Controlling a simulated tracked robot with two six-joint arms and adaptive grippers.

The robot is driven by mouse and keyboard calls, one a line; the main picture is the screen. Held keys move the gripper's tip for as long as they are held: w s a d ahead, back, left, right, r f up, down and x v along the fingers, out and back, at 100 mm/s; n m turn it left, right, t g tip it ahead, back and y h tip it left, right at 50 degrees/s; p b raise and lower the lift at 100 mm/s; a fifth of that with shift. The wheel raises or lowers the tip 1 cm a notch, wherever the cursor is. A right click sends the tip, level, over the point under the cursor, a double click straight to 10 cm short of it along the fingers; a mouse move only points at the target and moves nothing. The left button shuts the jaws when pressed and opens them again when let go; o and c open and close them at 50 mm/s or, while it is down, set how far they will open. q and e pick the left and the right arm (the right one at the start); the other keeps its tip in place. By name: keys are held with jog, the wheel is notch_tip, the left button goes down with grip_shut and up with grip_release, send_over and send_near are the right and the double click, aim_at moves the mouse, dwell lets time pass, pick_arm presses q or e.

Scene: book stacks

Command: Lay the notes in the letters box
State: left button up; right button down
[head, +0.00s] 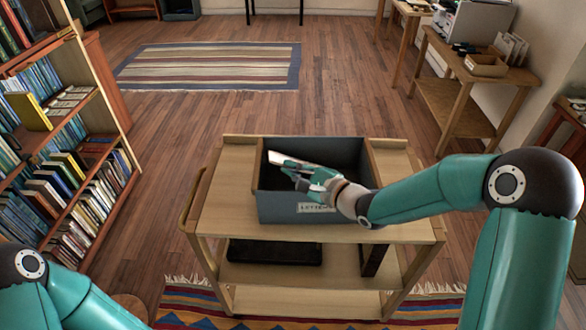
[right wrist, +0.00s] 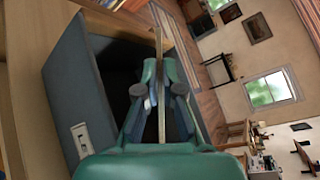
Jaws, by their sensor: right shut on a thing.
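The letters box (head: 278,209) is an open grey box with a white label on its front, standing on the wooden trolley. Its grey wall also shows in the right wrist view (right wrist: 75,90). My right gripper (head: 291,172) is shut on the notes (head: 284,158), a thin pale stack. It holds them over the box opening, tilted in the head view. In the right wrist view the notes (right wrist: 159,45) show edge-on as a thin strip between the fingers. How far they reach below the rim is unclear. My left gripper is out of view; only its arm shows at lower left.
The trolley top (head: 225,205) has bare wood beside the box. A dark flat thing (head: 275,251) lies on its lower shelf. A full bookshelf (head: 115,125) stands at left. A side table (head: 455,90) with a small box stands at right. Open floor lies behind the trolley.

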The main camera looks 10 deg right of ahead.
jog(key=shift+f+b, duration=0.35)
jog(key=shift+f, duration=0.15)
jog(key=shift+f, duration=0.1)
jog(key=c, duration=1.3)
grip_release()
jog(key=shift+s+f, duration=0.1)
jog(key=shift+f, duration=0.05)
